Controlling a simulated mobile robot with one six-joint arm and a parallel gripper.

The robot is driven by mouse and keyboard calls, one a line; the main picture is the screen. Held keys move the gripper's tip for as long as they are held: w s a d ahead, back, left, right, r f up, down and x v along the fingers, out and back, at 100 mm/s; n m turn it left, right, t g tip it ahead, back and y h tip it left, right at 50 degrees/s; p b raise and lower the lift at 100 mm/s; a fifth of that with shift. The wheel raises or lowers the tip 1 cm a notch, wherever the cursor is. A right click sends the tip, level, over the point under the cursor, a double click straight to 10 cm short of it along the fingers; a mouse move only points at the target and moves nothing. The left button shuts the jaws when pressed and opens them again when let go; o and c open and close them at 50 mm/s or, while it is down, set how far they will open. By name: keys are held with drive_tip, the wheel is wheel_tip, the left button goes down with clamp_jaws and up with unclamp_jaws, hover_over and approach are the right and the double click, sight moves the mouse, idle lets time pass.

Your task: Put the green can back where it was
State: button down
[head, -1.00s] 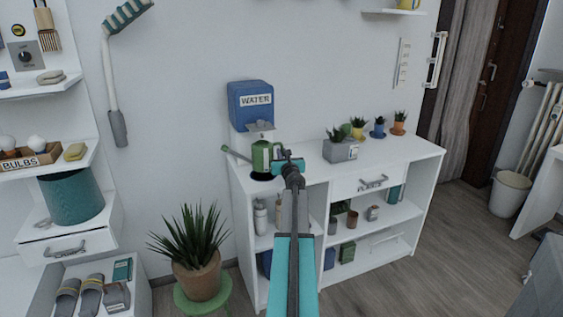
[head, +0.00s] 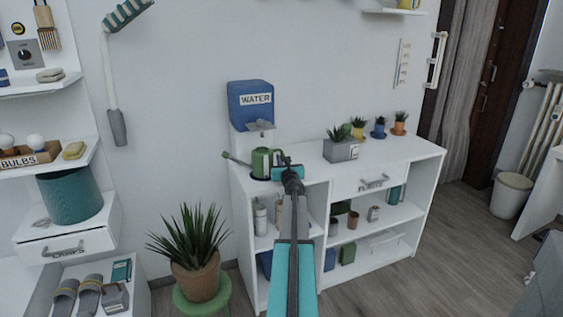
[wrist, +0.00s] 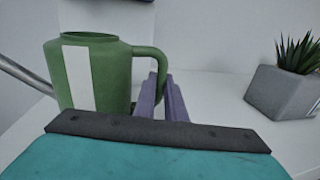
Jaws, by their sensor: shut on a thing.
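The green can (head: 262,163) is a watering can with a long spout pointing left. It is upright at the left end of the white shelf desk (head: 310,172), under the blue water tank's tap, at a dark round spot (head: 258,178). I cannot tell whether its base touches the spot. In the wrist view the can (wrist: 112,75) shows a white stripe and a handle on its right. My gripper (wrist: 168,100) is shut on that handle; in the head view my gripper (head: 284,164) is at the can's right side.
The blue tank (head: 251,99) labelled WATER stands behind the can. A grey planter (head: 341,150) and several small potted plants stand farther right on the desk top. The top between can and planter is clear. A large potted plant (head: 195,240) stands on a green stool at the left.

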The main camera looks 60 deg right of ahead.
drive_tip(key=shift+f, duration=0.15)
drive_tip(key=c, duration=1.8)
unclamp_jaws()
drive_tip(key=shift+v, duration=6)
drive_tip(key=shift+s, duration=0.2)
